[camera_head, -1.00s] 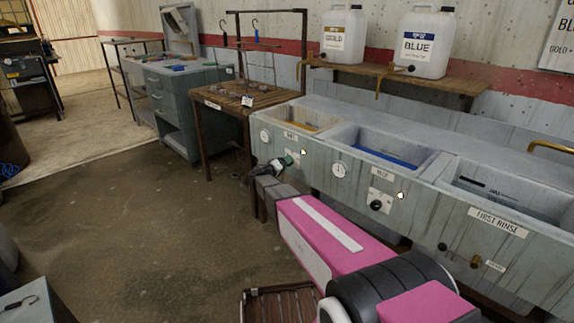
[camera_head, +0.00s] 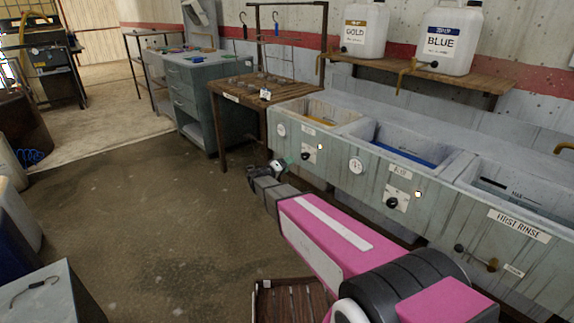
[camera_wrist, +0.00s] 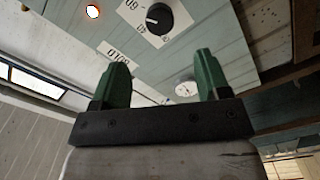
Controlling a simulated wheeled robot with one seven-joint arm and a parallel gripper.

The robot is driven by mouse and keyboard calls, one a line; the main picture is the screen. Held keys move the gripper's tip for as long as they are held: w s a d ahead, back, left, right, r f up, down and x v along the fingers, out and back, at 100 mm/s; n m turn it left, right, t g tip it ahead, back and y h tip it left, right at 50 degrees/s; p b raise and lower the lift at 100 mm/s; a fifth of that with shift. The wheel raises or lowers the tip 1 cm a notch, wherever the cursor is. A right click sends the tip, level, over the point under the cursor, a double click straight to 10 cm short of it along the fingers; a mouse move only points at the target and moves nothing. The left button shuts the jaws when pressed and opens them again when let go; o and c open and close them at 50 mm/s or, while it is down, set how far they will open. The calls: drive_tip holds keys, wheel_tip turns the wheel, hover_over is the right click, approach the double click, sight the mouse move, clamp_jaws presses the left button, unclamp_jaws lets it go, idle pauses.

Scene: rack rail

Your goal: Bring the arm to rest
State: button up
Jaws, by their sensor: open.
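My arm reaches forward low over the floor, in front of the tank row. My gripper (camera_head: 285,163) is at its far end, just left of the gold tank's control knob (camera_head: 308,155). In the wrist view my gripper (camera_wrist: 163,75) shows two green fingers spread apart with nothing between them. The gold tank's knob (camera_wrist: 160,18) and its label plate (camera_wrist: 118,58) appear beyond the fingers, tilted. The gripper looks apart from the tank front, though the exact gap is hard to tell.
The tank row (camera_head: 452,222) runs along the right, close to my arm. A wooden table (camera_head: 225,90) with a hook rack stands beyond it, then a grey cabinet (camera_head: 190,95). A slatted wooden thing (camera_head: 290,300) is below my arm. Open floor (camera_head: 140,220) lies left.

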drive_tip(key=s+d+f+m+g+y, duration=0.1)
drive_tip(key=s+d+f+g+y, duration=0.25)
drive_tip(key=s+d, duration=0.35)
drive_tip(key=s+d+f+g+y, duration=0.2)
drive_tip(key=s+d+g, duration=0.25)
drive_tip(key=s, duration=0.55)
drive_tip(key=s+a+g+y, duration=0.2)
drive_tip(key=s+y, duration=0.7)
drive_tip(key=s, duration=0.4)
drive_tip(key=shift+s+a+f+g, duration=0.3)
drive_tip(key=shift+s, duration=0.1)
idle(4.6)
